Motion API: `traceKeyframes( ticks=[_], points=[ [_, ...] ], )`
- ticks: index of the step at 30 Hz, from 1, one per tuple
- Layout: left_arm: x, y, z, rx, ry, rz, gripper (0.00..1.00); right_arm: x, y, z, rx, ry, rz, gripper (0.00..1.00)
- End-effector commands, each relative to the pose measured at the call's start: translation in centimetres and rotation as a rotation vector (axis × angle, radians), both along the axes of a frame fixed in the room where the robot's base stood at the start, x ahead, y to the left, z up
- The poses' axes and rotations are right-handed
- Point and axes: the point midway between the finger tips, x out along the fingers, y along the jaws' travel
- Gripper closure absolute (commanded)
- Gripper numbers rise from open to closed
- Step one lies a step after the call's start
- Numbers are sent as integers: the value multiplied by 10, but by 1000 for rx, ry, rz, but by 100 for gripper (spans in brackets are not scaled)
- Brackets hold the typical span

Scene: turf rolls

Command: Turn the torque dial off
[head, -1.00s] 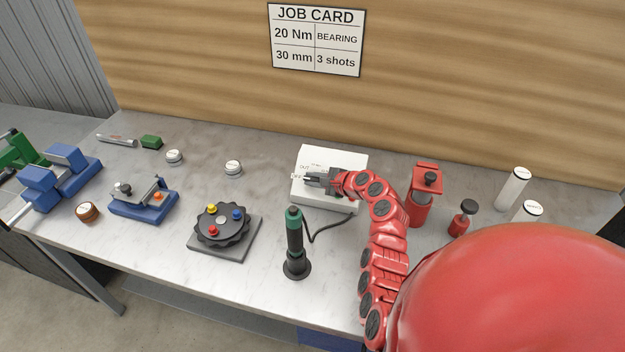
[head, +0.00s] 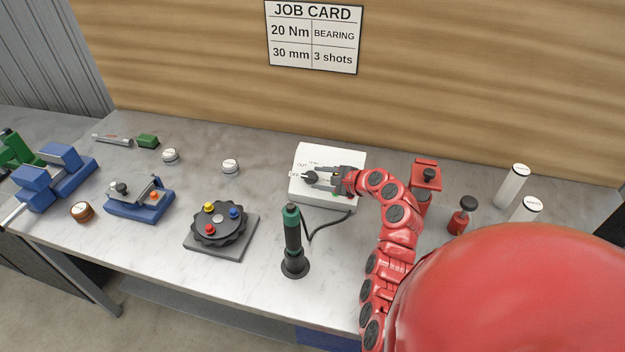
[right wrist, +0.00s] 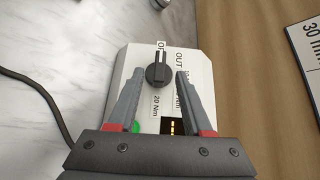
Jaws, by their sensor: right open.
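The torque dial (head: 310,177) is a black knob on the white control box (head: 322,198), at the middle back of the bench. The dial shows large in the right wrist view (right wrist: 158,72). Its ridge and white mark point up there, toward the partly seen label beginning with "O", which reads OFF in the head view. My right gripper (head: 318,177) is open. In the right wrist view its fingertips (right wrist: 159,74) stand on either side of the dial, with a gap on both sides. My left gripper is not in view.
A green-and-black driver (head: 293,240) stands in front of the box, its cable running to it. A red press (head: 426,178) and a red bottle (head: 463,215) stand right of my arm. A black knobbed turntable (head: 218,225) lies left. The job card (head: 314,36) hangs behind.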

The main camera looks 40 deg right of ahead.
Motion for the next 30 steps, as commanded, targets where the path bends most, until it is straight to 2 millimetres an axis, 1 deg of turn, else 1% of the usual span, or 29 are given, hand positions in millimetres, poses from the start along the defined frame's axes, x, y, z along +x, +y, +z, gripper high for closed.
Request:
traceKeyframes(
  ticks=[1,5,9,12,15,18,21,30],
  points=[
    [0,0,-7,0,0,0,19,-9,-3,1,-3,-1,-3,50],
    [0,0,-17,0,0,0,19,-35,-11,14,-4,-2,-6,50],
    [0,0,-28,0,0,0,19,-66,-19,30,-4,-1,-6,50],
    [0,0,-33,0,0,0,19,-84,-23,41,-3,-2,-5,50],
    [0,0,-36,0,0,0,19,-98,-26,49,-2,0,-3,50],
    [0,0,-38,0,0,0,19,-106,-29,55,-2,-1,-4,50],
    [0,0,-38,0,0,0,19,-110,-29,57,-2,0,-1,50],
    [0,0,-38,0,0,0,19,-111,-28,58,-1,1,0,50]
  ],
)
